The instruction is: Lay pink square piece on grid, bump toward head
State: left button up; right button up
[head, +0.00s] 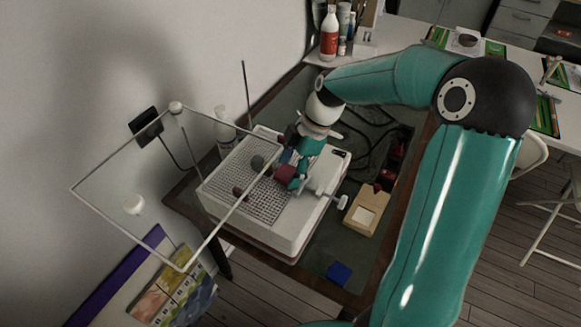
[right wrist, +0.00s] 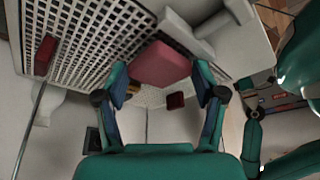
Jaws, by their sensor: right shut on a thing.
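The pink square piece (right wrist: 158,66) is between the fingers of my right gripper (right wrist: 160,92) in the right wrist view. In the head view the piece (head: 284,173) shows at the tips of my right gripper (head: 292,178), over the right part of the grid (head: 262,200). The grid also fills the upper left of the right wrist view (right wrist: 90,40). The gripper is shut on the piece. I cannot tell whether the piece touches the grid, and its bump cannot be made out. My left gripper is not in view.
The grid tops a white box (head: 300,230) on a dark table. A thin white frame (head: 125,155) stands at left. A tan box (head: 365,212) and blue block (head: 338,273) lie right and front.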

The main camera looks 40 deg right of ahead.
jog(key=o, duration=1.3)
jog(key=shift+r+p, duration=2.15)
jog(key=shift+r, duration=1.3)
